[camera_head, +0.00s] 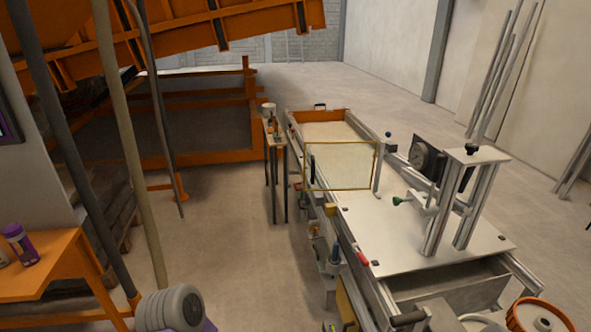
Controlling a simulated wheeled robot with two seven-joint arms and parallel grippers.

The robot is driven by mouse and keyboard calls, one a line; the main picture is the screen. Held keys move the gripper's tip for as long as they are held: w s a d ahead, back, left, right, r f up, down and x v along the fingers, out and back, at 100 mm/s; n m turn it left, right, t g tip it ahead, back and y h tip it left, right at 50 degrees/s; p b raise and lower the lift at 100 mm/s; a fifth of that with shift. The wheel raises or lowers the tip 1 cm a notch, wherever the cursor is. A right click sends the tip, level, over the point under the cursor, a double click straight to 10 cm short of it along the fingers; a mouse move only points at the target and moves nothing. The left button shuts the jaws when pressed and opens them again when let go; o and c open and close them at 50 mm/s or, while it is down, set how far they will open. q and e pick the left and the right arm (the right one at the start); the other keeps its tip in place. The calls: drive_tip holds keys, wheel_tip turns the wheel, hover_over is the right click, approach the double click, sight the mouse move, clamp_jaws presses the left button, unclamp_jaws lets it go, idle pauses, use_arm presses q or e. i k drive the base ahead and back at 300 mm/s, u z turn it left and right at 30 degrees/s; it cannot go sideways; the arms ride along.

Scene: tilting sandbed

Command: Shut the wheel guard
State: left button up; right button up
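A clear panel with a thin yellow frame (340,143) stands upright across the sandbed (335,130), and it looks like the wheel guard. A dark vertical handle (312,168) is at its left edge. Its right edge is close to a metal post (379,178); I cannot tell how it is hinged or whether it is fully open. Pale sand shows behind and through the panel. No wheel can be made out clearly behind it. Neither of my grippers is in view.
A plate with metal uprights (459,205) and a dial gauge (427,158) stands right of the panel. A small table (275,150) is left of the bed. An orange bench (45,265) is at lower left. The floor between (225,230) is clear.

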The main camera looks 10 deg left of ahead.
sight(313, 166)
drive_tip(key=u, duration=1.3)
drive_tip(key=i, duration=1.95)
drive_tip(key=z, duration=2.65)
